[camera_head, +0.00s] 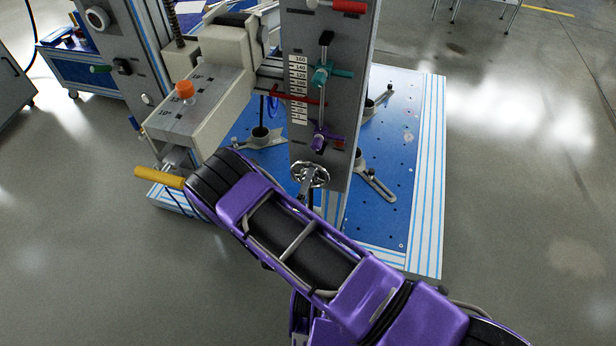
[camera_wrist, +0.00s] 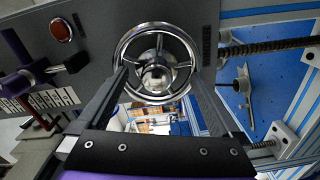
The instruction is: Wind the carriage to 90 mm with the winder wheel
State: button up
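The winder wheel (camera_head: 310,175) is a chrome handwheel low on the grey column. In the wrist view the winder wheel (camera_wrist: 157,32) faces me, with spokes and a round hub. My gripper (camera_wrist: 158,78) has its two fingers apart, one at each side of the wheel's lower rim. I cannot tell whether they touch the rim. The white scale (camera_head: 298,75) on the column reads 160 and 140 near its top; lower numbers are too small to read. Which part is the carriage is unclear.
A teal handle (camera_head: 322,75) and a purple clamp (camera_head: 320,138) sit on the column above the wheel. A grey block with an orange knob (camera_head: 185,89) stands left. Metal feet (camera_head: 375,182) rest on the blue base plate (camera_head: 410,150). Open floor lies right.

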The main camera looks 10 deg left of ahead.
jog(key=shift+w+d+r, duration=0.15)
jog(key=shift+w+r, duration=0.45)
jog(key=shift+w, duration=0.35)
jog(key=shift+s+f+p, duration=0.2)
jog(key=shift+s+p, duration=0.05)
jog(key=shift+s, duration=1.1)
jog(key=shift+s+f+p, duration=0.15)
jog(key=shift+s+p, duration=0.05)
jog(key=shift+s, duration=1.15)
jog(key=shift+s+a+n+b, duration=0.1)
jog(key=shift+n+b, duration=0.3)
jog(key=shift+n, duration=1.7)
jog(key=shift+a+n+b, duration=0.1)
jog(key=shift+n+b, duration=0.3)
jog(key=shift+n, duration=1.7)
jog(key=n, duration=0.8)
jog(key=shift+f+b, duration=0.1)
jog(key=shift+b, duration=0.3)
